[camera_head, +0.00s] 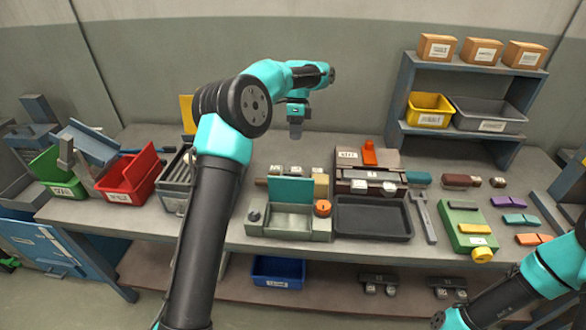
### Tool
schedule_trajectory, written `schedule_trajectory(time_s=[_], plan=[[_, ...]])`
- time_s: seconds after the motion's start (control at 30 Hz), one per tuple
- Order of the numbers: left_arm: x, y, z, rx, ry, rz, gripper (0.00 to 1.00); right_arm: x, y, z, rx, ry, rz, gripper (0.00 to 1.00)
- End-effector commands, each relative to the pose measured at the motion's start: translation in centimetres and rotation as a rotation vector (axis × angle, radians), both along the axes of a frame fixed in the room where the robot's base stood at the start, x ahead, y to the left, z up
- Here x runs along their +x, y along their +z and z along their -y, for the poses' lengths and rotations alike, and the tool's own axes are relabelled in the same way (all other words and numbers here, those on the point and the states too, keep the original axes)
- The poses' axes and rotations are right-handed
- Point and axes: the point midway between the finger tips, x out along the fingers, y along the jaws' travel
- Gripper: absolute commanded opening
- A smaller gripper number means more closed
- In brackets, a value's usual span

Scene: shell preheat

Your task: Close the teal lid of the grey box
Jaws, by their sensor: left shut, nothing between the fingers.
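The grey box (290,232) stands on the bench near its front edge, left of a dark tray. Its teal lid (292,190) is raised at the back edge, and the box's inside shows. A dark knob (255,216) and an orange knob (322,208) sit at its left and right ends. My left gripper (296,130) is shut and empty, pointing down, high above and behind the lid and apart from it. My right arm comes in at the lower right; its gripper is out of view.
The dark tray (372,236) lies right of the box. Behind are small labelled blocks (275,169) and a brown device (370,186). A slotted grey holder (172,200) and a red bin (130,198) stand left. A green box (470,240) stands right.

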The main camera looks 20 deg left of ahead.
Motion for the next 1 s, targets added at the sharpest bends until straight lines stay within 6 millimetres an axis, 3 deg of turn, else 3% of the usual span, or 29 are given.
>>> schedule_trajectory(time_s=[0.17, 0.6, 1.0], plan=[[-0.8, -1.8, 0.2, -0.001, 0.000, -0.003, 0.00, 0.0, 0.0, 0.0, 0.000, 0.000, 0.000, 0.53], [-3.5, -8.6, 1.1, -0.001, -0.001, -0.003, 0.00, 0.0, 0.0, 0.0, 0.000, 0.000, 0.000, 0.53], [-7.0, -8.3, 2.3, 0.000, -0.001, 0.000, 0.00, 0.0, 0.0, 0.0, 0.000, 0.000, 0.000, 0.53]])
